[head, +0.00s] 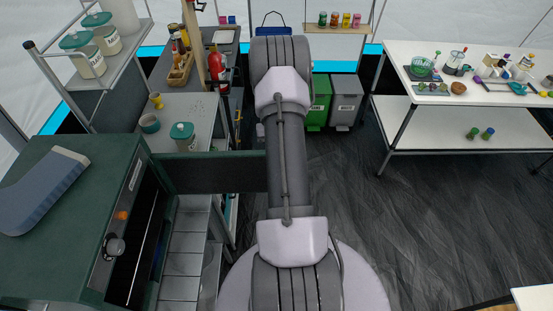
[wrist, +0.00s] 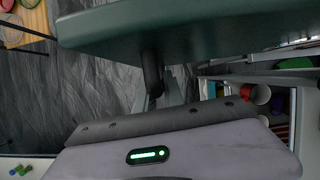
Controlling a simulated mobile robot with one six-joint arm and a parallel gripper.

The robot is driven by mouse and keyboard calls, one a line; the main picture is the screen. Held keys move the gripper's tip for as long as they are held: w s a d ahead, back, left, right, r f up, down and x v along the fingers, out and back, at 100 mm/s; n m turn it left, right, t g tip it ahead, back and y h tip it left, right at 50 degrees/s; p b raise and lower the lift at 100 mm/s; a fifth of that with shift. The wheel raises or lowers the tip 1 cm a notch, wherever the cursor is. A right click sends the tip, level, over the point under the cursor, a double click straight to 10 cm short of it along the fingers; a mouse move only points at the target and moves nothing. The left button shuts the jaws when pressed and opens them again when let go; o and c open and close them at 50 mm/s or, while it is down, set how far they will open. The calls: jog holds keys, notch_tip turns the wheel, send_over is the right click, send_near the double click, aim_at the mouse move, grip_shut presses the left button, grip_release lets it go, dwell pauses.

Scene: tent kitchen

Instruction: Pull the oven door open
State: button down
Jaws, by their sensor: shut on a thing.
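The dark green oven (head: 65,215) stands at the left in the head view, with a knob and an orange light on its front. Its door (head: 210,173) stands out from the far end of the front, swung well open, and runs right until my arm hides its end. In the wrist view the door (wrist: 200,28) is a wide green panel across the top. My gripper (wrist: 152,82) is below it, shut on the door's handle near the panel. The fingertips and most of the handle are hidden. My arm hides the gripper in the head view.
Tiled surface (head: 183,250) shows beside the oven front. A counter with a lidded jar (head: 182,136) stands behind the door. Green and grey bins (head: 345,100) stand at the back. A white table (head: 450,100) is at the right. The dark floor (head: 430,230) between is clear.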

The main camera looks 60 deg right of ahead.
dwell(0.3)
jog(key=c, duration=1.5)
grip_release()
jog(key=shift+o, duration=0.2)
jog(key=p+v, duration=0.3)
jog(key=v, duration=1.4)
jog(key=shift+r, duration=0.25)
